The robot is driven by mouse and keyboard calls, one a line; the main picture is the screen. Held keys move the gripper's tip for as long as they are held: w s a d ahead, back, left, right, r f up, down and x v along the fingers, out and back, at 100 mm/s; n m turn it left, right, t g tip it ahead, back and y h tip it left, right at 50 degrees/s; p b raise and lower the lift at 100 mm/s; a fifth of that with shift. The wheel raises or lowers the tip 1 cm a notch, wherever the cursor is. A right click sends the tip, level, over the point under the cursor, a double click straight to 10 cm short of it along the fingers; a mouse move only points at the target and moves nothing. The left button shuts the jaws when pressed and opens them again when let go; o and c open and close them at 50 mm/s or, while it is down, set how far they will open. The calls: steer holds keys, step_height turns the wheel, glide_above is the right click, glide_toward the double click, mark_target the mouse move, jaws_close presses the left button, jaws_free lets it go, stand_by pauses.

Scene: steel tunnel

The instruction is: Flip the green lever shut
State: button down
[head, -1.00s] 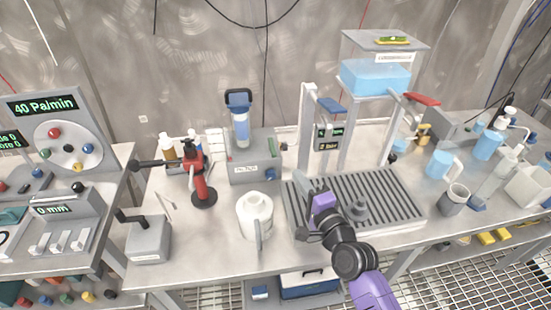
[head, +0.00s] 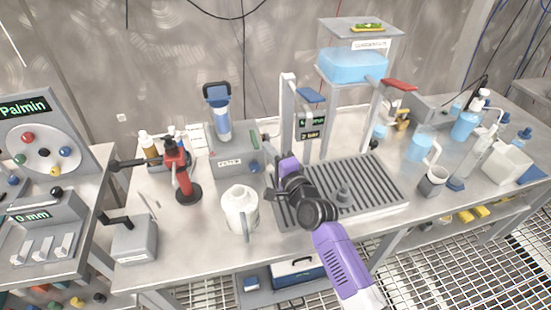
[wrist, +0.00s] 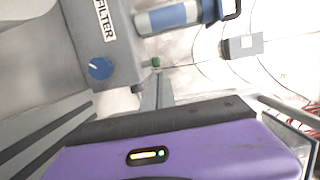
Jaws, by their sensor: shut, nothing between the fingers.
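A small green piece (wrist: 156,62), perhaps the lever's tip, shows beside the grey FILTER box (wrist: 105,40) in the wrist view. In the head view a small green spot (head: 254,137) shows at the right end of that box (head: 228,160). I cannot tell the lever's angle. My gripper (wrist: 157,80) is shut and empty. Its fingers point toward the green piece and appear close to it; I cannot tell whether they touch. In the head view my gripper (head: 272,172) is just right of the box, its fingertips mostly hidden by my wrist.
A blue knob (wrist: 101,68) is on the box. A white jug (head: 239,210) stands in front of it. A ribbed drain tray (head: 375,190) lies to the right, below a blue water tank (head: 352,66). A red-and-black device (head: 178,170) stands to the left.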

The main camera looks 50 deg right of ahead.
steer(key=shift+w+d, duration=0.25)
steer(key=shift+w, duration=0.35)
